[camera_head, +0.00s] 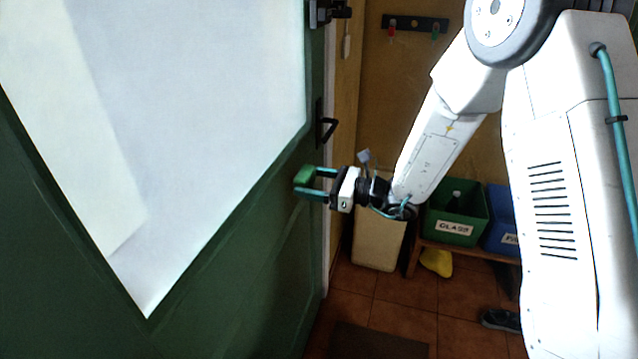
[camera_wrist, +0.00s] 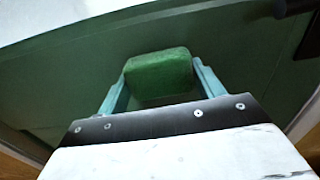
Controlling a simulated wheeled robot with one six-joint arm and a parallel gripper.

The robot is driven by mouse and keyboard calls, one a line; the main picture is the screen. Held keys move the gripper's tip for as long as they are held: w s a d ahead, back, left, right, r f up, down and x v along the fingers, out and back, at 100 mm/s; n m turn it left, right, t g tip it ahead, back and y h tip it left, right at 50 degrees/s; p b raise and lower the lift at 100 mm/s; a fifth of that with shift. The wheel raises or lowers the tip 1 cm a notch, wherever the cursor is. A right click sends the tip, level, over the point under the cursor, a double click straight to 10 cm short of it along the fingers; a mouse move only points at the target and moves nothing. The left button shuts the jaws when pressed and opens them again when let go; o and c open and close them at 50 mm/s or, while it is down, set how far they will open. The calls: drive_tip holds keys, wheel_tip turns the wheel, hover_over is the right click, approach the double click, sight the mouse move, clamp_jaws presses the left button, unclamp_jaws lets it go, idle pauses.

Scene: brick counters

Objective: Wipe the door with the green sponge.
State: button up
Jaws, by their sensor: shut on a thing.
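The green door (camera_head: 262,262) with a large pale panel (camera_head: 190,100) fills the left of the head view. My gripper (camera_head: 312,182) is shut on the green sponge (camera_head: 303,176), with teal fingers on both sides of it. The sponge is at the door's surface, below the dark handle (camera_head: 328,128); I cannot tell whether it touches. In the wrist view the sponge (camera_wrist: 158,74) sits between the fingertips, with the green door (camera_wrist: 60,82) behind it.
A green bin marked GLASS (camera_head: 455,222) and a blue bin (camera_head: 500,236) stand on a low wooden bench at the right. A pale box (camera_head: 377,245) is beside the bench. A yellow item (camera_head: 437,262), a shoe (camera_head: 500,320) and a dark mat (camera_head: 375,342) are on the tiled floor.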

sight(296, 169)
drive_tip(key=shift+x, duration=1.05)
idle(0.6)
drive_tip(key=shift+w, duration=0.1)
drive_tip(key=shift+w+d, duration=0.35)
drive_tip(key=shift+w, duration=0.5)
drive_tip(key=shift+w+d, duration=0.4)
drive_tip(key=shift+w, duration=0.5)
drive_tip(key=shift+a, duration=0.15)
drive_tip(key=shift+s+a, duration=0.4)
drive_tip(key=shift+s, duration=0.4)
drive_tip(key=shift+s+a, duration=0.35)
drive_tip(key=shift+s, duration=0.45)
drive_tip(key=shift+s+a, duration=0.15)
drive_tip(key=shift+s, duration=0.1)
drive_tip(key=shift+c, duration=0.2)
drive_tip(key=shift+c, duration=0.5)
